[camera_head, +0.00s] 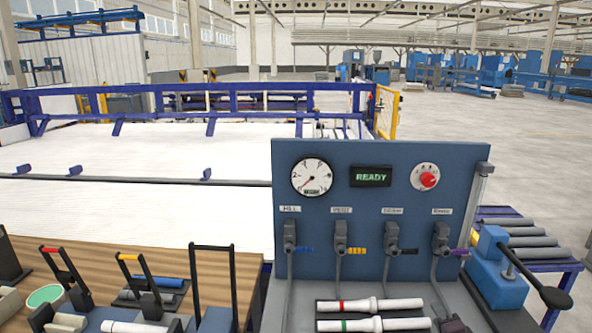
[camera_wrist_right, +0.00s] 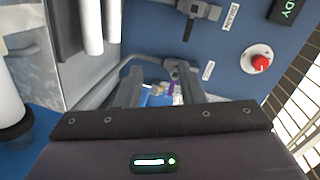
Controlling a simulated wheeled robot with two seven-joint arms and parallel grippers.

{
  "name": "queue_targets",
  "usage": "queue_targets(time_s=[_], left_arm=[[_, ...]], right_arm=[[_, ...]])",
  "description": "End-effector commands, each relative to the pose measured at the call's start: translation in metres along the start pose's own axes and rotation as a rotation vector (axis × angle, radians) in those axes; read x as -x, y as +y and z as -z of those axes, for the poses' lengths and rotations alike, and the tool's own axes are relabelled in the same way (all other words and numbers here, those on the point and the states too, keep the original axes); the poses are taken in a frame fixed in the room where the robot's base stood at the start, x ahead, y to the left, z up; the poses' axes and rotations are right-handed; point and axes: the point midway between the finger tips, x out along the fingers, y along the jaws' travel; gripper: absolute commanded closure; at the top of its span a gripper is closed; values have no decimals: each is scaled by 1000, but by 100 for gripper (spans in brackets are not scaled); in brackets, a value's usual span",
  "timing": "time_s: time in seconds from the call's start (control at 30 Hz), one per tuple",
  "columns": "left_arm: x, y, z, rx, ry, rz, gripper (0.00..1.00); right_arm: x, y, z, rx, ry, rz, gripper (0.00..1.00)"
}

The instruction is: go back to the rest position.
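My right gripper (camera_head: 454,325) shows only as a small dark grey part at the bottom edge of the head view, right of the white pipes. In the right wrist view the right gripper (camera_wrist_right: 160,92) has its two fingers apart, with background and a bit of purple visible between them. No held object shows there. My left gripper is not in view.
A blue panel (camera_head: 381,265) with a gauge (camera_head: 312,177), a READY display (camera_head: 371,176), a red knob (camera_head: 428,179) and several valves stands ahead. A blue device with a black lever (camera_head: 527,266) is at right. Handled racks stand on the wooden table (camera_head: 100,244) at left.

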Motion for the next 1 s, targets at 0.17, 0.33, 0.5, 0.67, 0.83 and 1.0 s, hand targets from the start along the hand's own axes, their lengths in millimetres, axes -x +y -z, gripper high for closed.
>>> queue_targets(time_s=[0.17, 0.33, 0.5, 0.67, 0.83, 1.0], left_arm=[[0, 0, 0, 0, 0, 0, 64], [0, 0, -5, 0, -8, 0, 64], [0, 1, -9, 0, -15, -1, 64], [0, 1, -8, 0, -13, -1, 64], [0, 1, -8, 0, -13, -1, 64], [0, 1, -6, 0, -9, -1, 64]], right_arm=[[27, 15, -9, 242, -58, -138, 65], [67, 28, -29, 531, -164, -294, 65], [140, 36, -73, 883, -381, -469, 65], [206, 36, -111, 1090, -591, -553, 65], [257, 32, -136, 1204, -761, -583, 65], [298, 27, -153, 1274, -902, -588, 65]])
